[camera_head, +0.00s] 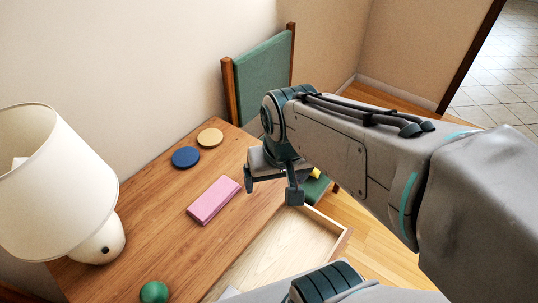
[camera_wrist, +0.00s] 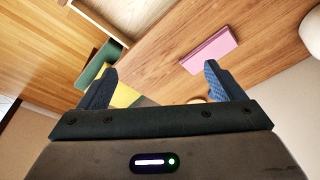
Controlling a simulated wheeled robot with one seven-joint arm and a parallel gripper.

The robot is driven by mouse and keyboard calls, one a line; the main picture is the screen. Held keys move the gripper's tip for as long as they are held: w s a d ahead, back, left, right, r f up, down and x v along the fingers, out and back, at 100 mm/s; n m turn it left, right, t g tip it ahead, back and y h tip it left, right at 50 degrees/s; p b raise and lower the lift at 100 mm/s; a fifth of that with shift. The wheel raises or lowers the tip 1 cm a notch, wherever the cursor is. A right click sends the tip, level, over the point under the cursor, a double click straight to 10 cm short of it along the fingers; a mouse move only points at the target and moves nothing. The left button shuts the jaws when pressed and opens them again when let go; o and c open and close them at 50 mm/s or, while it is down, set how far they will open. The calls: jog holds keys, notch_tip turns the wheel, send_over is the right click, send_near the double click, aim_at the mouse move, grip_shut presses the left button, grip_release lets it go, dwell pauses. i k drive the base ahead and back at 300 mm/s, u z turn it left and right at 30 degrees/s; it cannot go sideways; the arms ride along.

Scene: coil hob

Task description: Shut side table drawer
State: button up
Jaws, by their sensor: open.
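The side table (camera_head: 150,225) has a wooden top, and its drawer (camera_head: 285,250) stands pulled out on the right side, with its pale inside showing. The drawer's front edge (camera_head: 328,222) lies just right of and below my gripper (camera_head: 271,189). My gripper is open and empty, above the table near the far corner of the drawer. In the wrist view my gripper (camera_wrist: 160,85) has its two fingers wide apart, and the drawer (camera_wrist: 125,15) shows at the top left. My arm hides part of the drawer's near end.
Wooden floor (camera_head: 375,240) is free at right.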

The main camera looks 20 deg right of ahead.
aim_at(297, 240)
jog(key=u, duration=0.35)
jog(key=k, duration=0.95)
jog(key=z, duration=1.8)
jog(key=k, duration=0.35)
jog(key=u, duration=0.85)
